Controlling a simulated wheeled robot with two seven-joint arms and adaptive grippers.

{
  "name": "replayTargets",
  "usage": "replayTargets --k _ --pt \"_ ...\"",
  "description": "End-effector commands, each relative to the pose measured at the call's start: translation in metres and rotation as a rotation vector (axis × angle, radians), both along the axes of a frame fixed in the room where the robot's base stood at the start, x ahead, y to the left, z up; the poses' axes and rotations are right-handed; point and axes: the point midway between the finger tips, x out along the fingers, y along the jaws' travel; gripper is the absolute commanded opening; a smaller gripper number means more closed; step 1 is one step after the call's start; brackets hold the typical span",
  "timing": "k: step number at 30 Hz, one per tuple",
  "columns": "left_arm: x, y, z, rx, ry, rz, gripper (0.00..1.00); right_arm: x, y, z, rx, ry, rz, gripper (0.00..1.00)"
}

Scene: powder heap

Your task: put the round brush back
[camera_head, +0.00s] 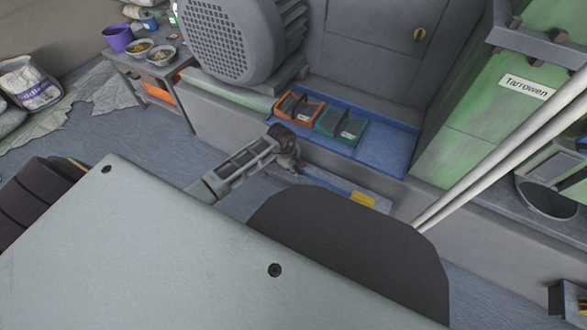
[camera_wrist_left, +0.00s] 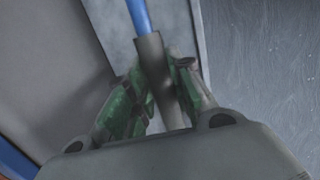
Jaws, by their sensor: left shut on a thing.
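My left gripper (camera_head: 288,150) reaches in from the left, low in front of the machine's step. In the left wrist view its fingers (camera_wrist_left: 158,90) are closed around the dark grey sleeve of the round brush (camera_wrist_left: 150,50). A blue shaft runs on from this sleeve to the top edge of that view. My right gripper is not in view.
A blue mat (camera_head: 399,143) on the step carries an orange tray (camera_head: 299,107) and a green tray (camera_head: 341,127). A green cabinet (camera_head: 483,110) and white poles (camera_head: 505,140) stand at the right. A side table (camera_head: 153,68) with bowls and a purple bucket (camera_head: 118,38) is at the upper left.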

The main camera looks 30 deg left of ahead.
Motion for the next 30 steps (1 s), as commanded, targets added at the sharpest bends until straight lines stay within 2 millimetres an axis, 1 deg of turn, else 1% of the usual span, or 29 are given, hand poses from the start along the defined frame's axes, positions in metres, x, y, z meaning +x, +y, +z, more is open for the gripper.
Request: replayTargets --k 5,6,10,23,26,30 --pt "-0.001 0.002 0.000 0.004 0.002 0.000 0.00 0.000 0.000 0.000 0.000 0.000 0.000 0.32" --pt "-0.001 0.002 -0.001 0.005 0.003 0.000 0.26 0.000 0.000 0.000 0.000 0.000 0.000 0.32" --pt "-0.001 0.002 -0.001 0.004 0.002 0.000 0.43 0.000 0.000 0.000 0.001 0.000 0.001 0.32" --pt "-0.001 0.001 0.002 0.003 0.001 0.000 0.44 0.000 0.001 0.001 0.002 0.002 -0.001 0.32" --pt "-0.001 0.002 0.006 0.003 0.001 0.000 0.44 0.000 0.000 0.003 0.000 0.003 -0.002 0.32" --pt "-0.003 0.004 0.016 0.004 0.001 0.000 0.44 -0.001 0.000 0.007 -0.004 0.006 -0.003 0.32"
